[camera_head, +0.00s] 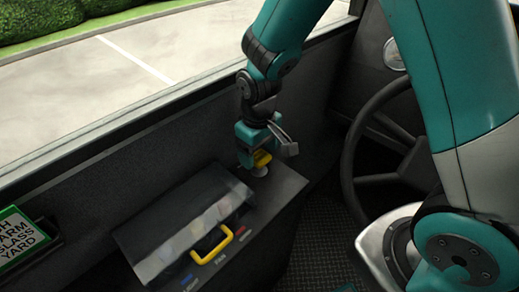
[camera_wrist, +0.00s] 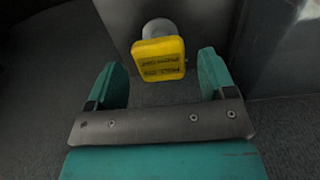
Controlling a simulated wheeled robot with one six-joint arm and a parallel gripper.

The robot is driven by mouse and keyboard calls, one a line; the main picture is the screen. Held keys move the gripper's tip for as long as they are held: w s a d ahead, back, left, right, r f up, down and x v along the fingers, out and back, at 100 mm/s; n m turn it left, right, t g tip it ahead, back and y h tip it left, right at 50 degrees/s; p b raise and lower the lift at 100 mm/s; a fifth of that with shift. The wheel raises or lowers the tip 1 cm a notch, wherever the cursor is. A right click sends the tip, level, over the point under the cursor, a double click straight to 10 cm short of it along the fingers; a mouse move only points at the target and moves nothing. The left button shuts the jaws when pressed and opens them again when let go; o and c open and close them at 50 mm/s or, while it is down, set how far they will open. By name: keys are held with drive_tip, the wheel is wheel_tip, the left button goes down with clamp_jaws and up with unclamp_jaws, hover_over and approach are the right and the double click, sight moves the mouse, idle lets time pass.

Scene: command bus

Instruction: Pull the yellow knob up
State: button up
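The yellow knob (camera_wrist: 158,60) is a square yellow cap with dark lettering on a pale round base (camera_wrist: 158,28). In the head view the knob (camera_head: 261,158) stands at the far end of the dark console, partly hidden by my gripper. My gripper (camera_head: 262,150) is right at the knob. In the wrist view my gripper's teal fingers (camera_wrist: 162,75) are spread apart, one to the left and one to the right of the knob. Gaps show between the knob and both fingers, so it is not gripped.
A dark console (camera_head: 282,190) carries a clear cover (camera_head: 190,225) and a yellow handle (camera_head: 213,246) nearer the camera. A steering wheel (camera_head: 350,165) is to the right. A window ledge (camera_head: 120,130) runs along the left, with a green-framed sign (camera_head: 22,238).

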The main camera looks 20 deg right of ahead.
sight(259, 156)
wheel_tip(259, 156, up, 18)
drive_tip(key=p, duration=0.3)
drive_tip(key=shift+f, duration=0.25)
idle(0.3)
drive_tip(key=s+a+r+n+y, duration=0.1)
drive_tip(key=s+a+r+y, duration=0.1)
drive_tip(key=s, duration=0.7)
drive_tip(key=s+a+r+n+y, duration=0.2)
drive_tip(key=s+r, duration=0.1)
drive_tip(key=s, duration=0.6)
wheel_tip(259, 156, up, 13)
drive_tip(key=p, duration=1.3)
drive_tip(key=shift+s+a+p, duration=0.15)
drive_tip(key=shift+s+p, duration=0.15)
drive_tip(key=shift+p, duration=0.05)
drive_tip(key=shift+f, duration=0.1)
